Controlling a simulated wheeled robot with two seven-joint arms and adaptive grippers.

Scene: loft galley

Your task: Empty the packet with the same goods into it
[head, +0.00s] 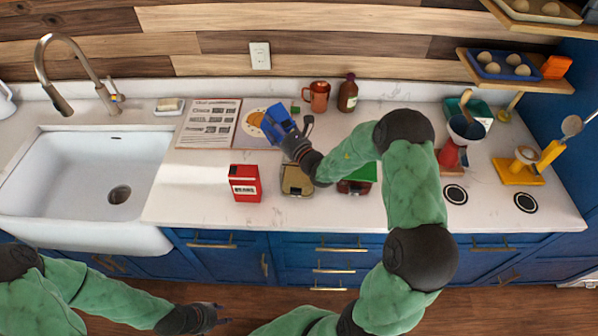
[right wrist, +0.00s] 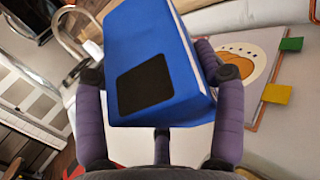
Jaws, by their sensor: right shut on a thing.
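My right gripper (head: 285,133) is shut on a blue packet (head: 275,122), held tilted above the back of the counter. In the right wrist view the blue packet (right wrist: 150,45) sits between the two purple fingers and has a black patch on its face. A red packet (head: 245,184) with a white label reading beans stands upright on the counter. My left gripper (head: 213,317) is low, in front of the cabinets, too small to judge.
A printed board (head: 208,124) and a cookie picture lie at the back. A brown mug (head: 318,96) and a bottle (head: 348,94) stand behind. Counter left of the red packet is clear.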

